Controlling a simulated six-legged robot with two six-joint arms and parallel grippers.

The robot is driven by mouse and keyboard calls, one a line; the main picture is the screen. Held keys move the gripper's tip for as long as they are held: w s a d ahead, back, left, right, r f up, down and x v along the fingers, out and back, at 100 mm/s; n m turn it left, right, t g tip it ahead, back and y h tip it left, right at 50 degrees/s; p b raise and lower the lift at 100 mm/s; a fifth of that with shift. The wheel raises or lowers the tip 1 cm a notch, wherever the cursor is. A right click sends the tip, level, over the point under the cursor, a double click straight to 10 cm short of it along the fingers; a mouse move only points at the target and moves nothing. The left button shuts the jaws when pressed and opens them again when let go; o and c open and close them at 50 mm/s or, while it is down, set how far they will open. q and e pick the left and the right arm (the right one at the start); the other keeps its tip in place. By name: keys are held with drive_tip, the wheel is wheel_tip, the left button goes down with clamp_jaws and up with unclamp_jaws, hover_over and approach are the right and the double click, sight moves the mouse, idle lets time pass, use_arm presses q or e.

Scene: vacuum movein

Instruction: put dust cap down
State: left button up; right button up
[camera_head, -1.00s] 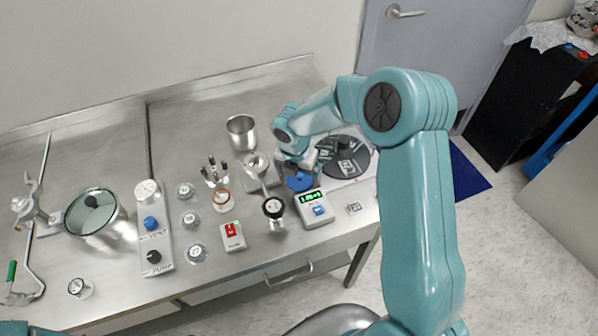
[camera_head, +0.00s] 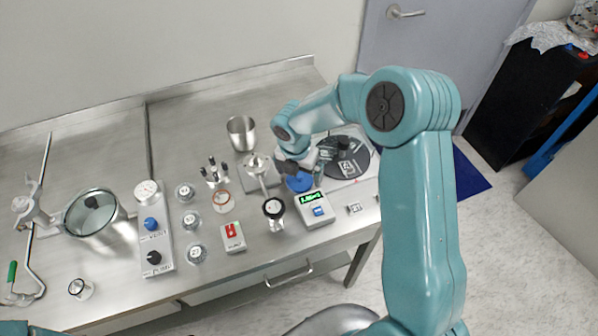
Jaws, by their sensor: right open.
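A round blue cap (camera_head: 299,183), which looks like the dust cap, sits at the right part of the steel bench, behind the box with the green display. My right gripper (camera_head: 302,172) is open just above it, one dark finger showing on its left side. The gripper partly hides the cap, and I cannot tell if a finger still touches it. My left gripper is not in view.
A scale-like box with a green display (camera_head: 314,210) stands just in front of the cap. A steel cup (camera_head: 241,133) stands behind. Several small jars and gauges crowd the left. The bench's back middle is clear.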

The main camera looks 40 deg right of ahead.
sight(297, 185)
wheel_tip(297, 185, up, 11)
drive_tip(key=a, duration=0.1)
drive_tip(key=shift+s+a+r, duration=0.2)
drive_tip(key=shift+s+a, duration=0.15)
drive_tip(key=shift+s, duration=0.1)
